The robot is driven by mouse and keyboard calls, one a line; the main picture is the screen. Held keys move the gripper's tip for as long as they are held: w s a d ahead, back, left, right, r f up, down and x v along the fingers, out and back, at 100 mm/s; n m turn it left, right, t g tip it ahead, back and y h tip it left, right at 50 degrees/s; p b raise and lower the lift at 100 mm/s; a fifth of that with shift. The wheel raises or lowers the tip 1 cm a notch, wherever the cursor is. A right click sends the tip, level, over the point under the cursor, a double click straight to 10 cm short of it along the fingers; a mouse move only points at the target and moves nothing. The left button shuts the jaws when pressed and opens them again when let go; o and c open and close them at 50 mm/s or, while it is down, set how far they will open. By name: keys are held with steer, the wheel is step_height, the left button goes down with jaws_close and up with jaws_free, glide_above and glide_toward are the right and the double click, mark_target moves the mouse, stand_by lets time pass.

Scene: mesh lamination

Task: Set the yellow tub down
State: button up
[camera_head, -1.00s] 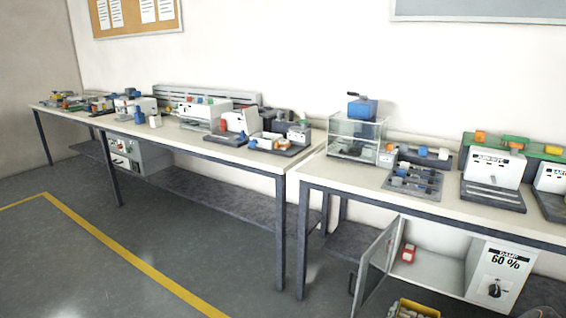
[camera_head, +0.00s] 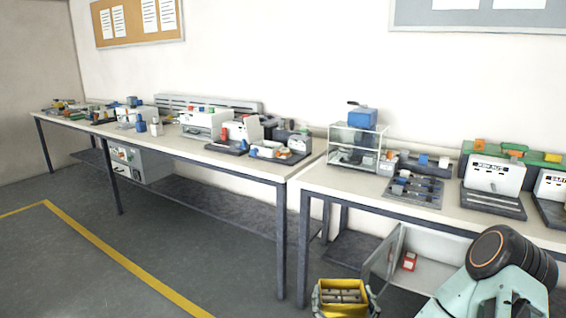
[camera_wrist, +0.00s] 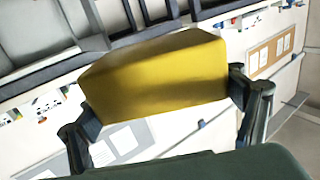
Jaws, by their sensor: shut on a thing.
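The yellow tub (camera_head: 343,309) shows at the bottom of the head view, in front of the open cabinet, with several pale pieces inside. My gripper (camera_head: 346,298) has dark fingers on its two sides and is shut on the tub. In the wrist view the tub (camera_wrist: 155,75) fills the middle, between the two fingertips of my gripper (camera_wrist: 163,96). The tub is held in the air, below the height of the bench tops. Its underside and what lies beneath it are hidden.
A right bench (camera_head: 352,186) and a long left bench (camera_head: 245,159) carry devices and small parts. A clear box (camera_head: 355,145) with a blue block stands on the right bench. Under it, a cabinet door (camera_head: 383,262) hangs open. Grey floor (camera_head: 170,245) is free on the left.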

steer(key=shift+s+a+r+n+y+p, duration=0.15)
steer(key=shift+s+a+r+y+p, duration=0.15)
steer(key=shift+a+r, duration=0.25)
steer(key=shift+s+a+r+n+y+p, duration=0.15)
steer(key=shift+a+r+y+p, duration=0.1)
steer(key=shift+a+r, duration=0.3)
step_height(320, 180, up, 27)
steer(key=p, duration=2.6)
steer(key=shift+d+f+p, duration=0.15)
steer(key=shift+p, duration=0.2)
